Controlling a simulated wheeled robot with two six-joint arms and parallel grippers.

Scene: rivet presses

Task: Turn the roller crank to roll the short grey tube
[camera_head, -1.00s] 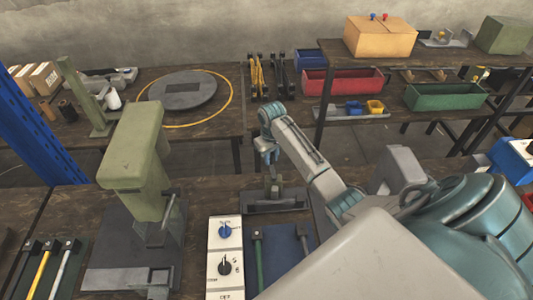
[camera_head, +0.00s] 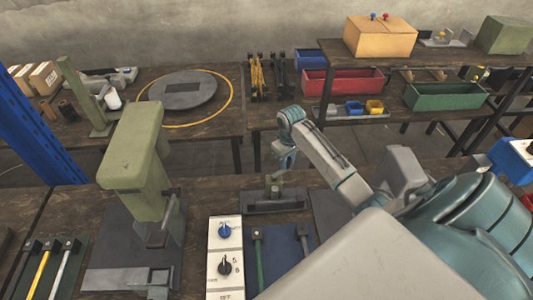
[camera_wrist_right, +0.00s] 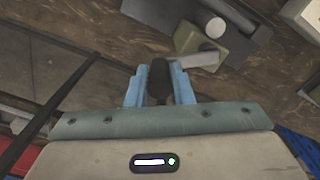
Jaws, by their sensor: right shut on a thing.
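My right gripper (camera_head: 281,170) reaches over the bench to the small roller (camera_head: 277,201) on its dark base. In the right wrist view its blue fingers (camera_wrist_right: 160,82) are shut on the dark upright crank handle (camera_wrist_right: 158,76). A grey crank arm (camera_wrist_right: 194,61) runs from the handle to the roller's olive block (camera_wrist_right: 216,40). A grey cylinder end (camera_wrist_right: 215,27) shows by the block; I cannot tell whether it is the short grey tube or part of the roller. My left gripper is not in view.
A green press (camera_head: 140,160) stands left of the roller. A white control panel (camera_head: 225,250) and a blue mat (camera_head: 283,245) with rods lie in front. A bare dark plate (camera_head: 330,212) is to the roller's right. A shelf with bins (camera_head: 342,82) stands behind.

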